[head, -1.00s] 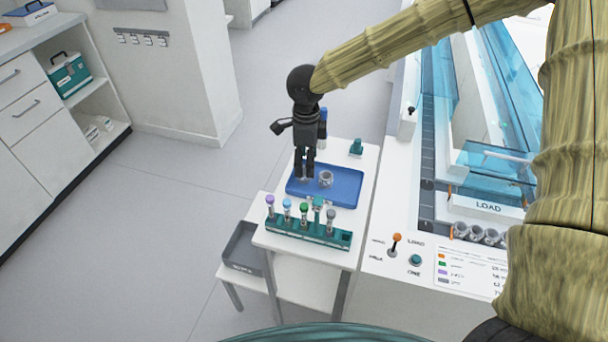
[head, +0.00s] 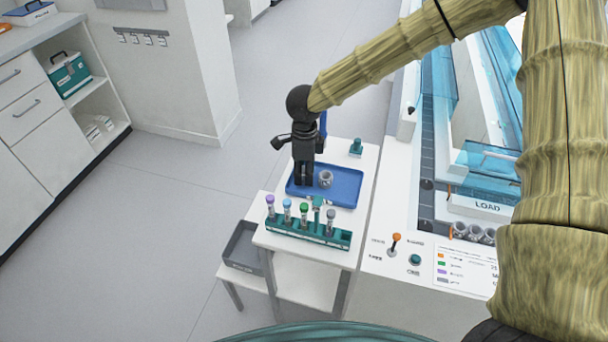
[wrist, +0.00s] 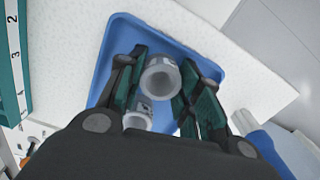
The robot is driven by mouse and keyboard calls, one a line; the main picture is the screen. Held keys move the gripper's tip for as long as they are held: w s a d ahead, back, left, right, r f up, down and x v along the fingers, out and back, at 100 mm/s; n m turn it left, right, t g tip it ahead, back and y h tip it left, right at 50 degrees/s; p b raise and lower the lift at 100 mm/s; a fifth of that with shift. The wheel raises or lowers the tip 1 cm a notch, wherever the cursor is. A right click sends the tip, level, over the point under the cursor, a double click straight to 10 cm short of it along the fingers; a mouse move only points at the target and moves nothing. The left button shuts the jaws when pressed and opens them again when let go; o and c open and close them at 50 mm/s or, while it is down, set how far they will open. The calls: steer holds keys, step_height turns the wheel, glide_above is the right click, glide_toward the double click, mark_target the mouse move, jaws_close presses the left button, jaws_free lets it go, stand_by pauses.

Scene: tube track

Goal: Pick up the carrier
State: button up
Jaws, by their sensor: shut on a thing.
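My gripper (head: 303,182) points down over the blue tray (head: 346,190), at its left part in the head view. In the wrist view a grey ring-shaped carrier (wrist: 160,79) sits between the two fingers, and the gripper is shut on it. The fingers hide this carrier in the head view. A second grey carrier (head: 326,178) stands on the tray just right of the fingers. It also shows partly in the wrist view (wrist: 137,120), with the gripper body covering some of it. I cannot tell whether the held carrier still touches the tray.
A teal rack (head: 300,234) with several capped tubes stands in front of the tray. A teal object (head: 356,147) stands behind it. The white machine with a lever (head: 396,240) is on the right. A grey bin (head: 243,246) sits lower left. Floor at left is clear.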

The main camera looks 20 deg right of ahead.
steer(key=shift+r, duration=0.15)
step_height(320, 180, up, 15)
steer(key=p, duration=0.5)
steer(key=shift+p, duration=0.35)
stand_by(0.4)
